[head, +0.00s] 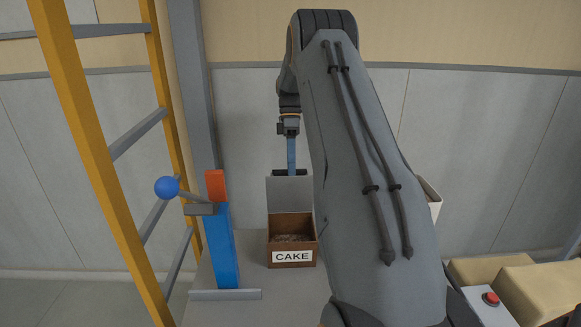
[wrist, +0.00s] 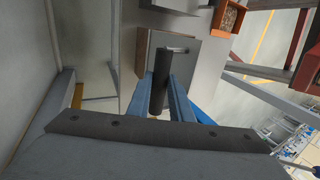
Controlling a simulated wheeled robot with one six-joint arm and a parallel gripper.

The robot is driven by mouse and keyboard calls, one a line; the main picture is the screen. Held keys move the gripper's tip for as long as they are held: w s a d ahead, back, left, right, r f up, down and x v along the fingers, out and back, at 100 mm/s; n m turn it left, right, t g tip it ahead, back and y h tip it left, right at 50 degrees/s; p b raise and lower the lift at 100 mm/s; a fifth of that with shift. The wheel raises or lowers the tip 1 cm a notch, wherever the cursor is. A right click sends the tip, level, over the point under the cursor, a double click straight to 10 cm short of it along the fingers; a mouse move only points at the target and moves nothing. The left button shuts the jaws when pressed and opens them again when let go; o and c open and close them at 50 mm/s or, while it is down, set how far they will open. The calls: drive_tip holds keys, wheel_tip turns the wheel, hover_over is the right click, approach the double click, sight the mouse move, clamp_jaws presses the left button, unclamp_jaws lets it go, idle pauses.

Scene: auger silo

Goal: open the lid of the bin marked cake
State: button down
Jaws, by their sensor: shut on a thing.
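The bin marked CAKE (head: 291,254) is a small brown box with a white label, on a grey surface in the head view. Its grey lid (head: 289,192) stands raised at the back of the box, and brown loose contents show inside. My gripper (head: 291,168), with blue fingers, is at the lid's upper edge, shut on a dark handle bar. In the wrist view my gripper (wrist: 162,100) has the dark handle (wrist: 159,92) between its two blue fingers, with a grey panel just beyond. My arm hides the area right of the bin.
A blue post (head: 221,248) with an orange top and a blue-knobbed lever (head: 167,187) stands left of the bin. A yellow ladder frame (head: 103,150) is further left. A red button (head: 491,298) is at lower right. A wall is behind.

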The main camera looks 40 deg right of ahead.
drive_tip(key=shift+s+a+f, duration=0.1)
drive_tip(key=shift+s+f, duration=0.1)
drive_tip(key=shift+f, duration=0.45)
drive_tip(key=c, duration=1.6)
unclamp_jaws()
drive_tip(key=shift+w, duration=0.1)
drive_tip(key=shift+r, duration=0.15)
drive_tip(key=b+v, duration=0.2)
drive_tip(key=v, duration=0.6)
